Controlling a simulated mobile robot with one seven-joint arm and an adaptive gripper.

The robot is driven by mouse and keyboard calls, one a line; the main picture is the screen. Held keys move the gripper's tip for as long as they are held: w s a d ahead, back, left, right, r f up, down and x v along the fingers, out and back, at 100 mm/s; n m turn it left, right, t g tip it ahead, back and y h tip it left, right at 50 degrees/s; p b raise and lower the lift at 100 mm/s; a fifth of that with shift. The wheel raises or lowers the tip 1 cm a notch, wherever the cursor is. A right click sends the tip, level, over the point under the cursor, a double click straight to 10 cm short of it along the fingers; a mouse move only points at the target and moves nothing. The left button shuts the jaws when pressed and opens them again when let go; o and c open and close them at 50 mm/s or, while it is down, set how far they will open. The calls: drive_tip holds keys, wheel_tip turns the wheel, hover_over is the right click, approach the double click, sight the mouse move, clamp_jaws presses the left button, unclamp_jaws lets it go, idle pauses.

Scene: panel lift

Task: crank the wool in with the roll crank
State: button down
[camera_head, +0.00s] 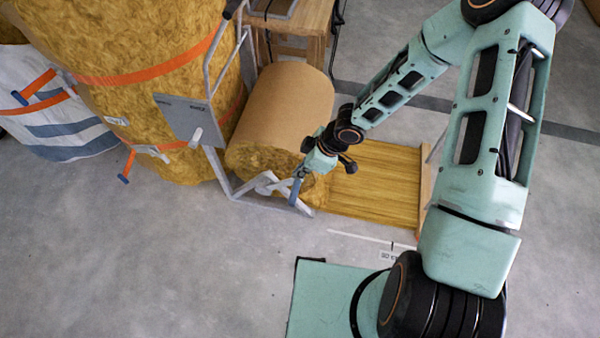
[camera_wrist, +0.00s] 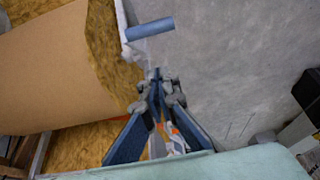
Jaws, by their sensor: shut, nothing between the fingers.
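The wool roll (camera_head: 285,105), wrapped in brown paper with yellow wool at its end, lies in a grey metal frame; it also fills the left of the wrist view (camera_wrist: 45,65). A flat strip of yellow wool (camera_head: 378,182) runs from the roll to the right. The roll crank shows in the wrist view as a blue cylindrical handle (camera_wrist: 150,29) beside the roll's end. My gripper (camera_wrist: 157,76) is shut and empty, with the handle beyond its fingertips and apparently apart from it. In the head view my gripper (camera_head: 299,185) is at the roll's near end, where crank and fingers are hard to separate.
Large yellow wool bales with orange straps (camera_head: 145,75) stand at the left behind a grey plate (camera_head: 190,118). A wooden stand (camera_head: 302,22) is behind the roll. A wooden bar (camera_head: 425,195) borders the strip's right end.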

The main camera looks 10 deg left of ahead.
drive_tip(key=b, duration=0.8)
hover_over(295, 192)
drive_tip(key=a, duration=0.1)
wheel_tip(295, 192, down, 9)
drive_tip(key=shift+f, duration=0.1)
drive_tip(key=shift+d+f+b, duration=0.4)
drive_tip(key=shift+f+b, duration=0.4)
drive_tip(key=shift+b, duration=0.1)
drive_tip(key=shift+d, duration=0.1)
drive_tip(key=shift+s+d+f+y+b, duration=0.1)
drive_tip(key=shift+d+f+y+b, duration=0.25)
drive_tip(key=shift+d+f, duration=0.1)
drive_tip(key=shift+d+f, duration=0.1)
drive_tip(key=shift+d, duration=0.05)
drive_tip(key=d+f+y+b, duration=0.2)
drive_tip(key=d+f, duration=0.4)
drive_tip(key=f, duration=0.4)
drive_tip(key=shift+s+d+f+b, duration=0.3)
drive_tip(key=shift+d+b, duration=0.05)
drive_tip(key=shift+b, duration=0.2)
drive_tip(key=shift+r, duration=0.1)
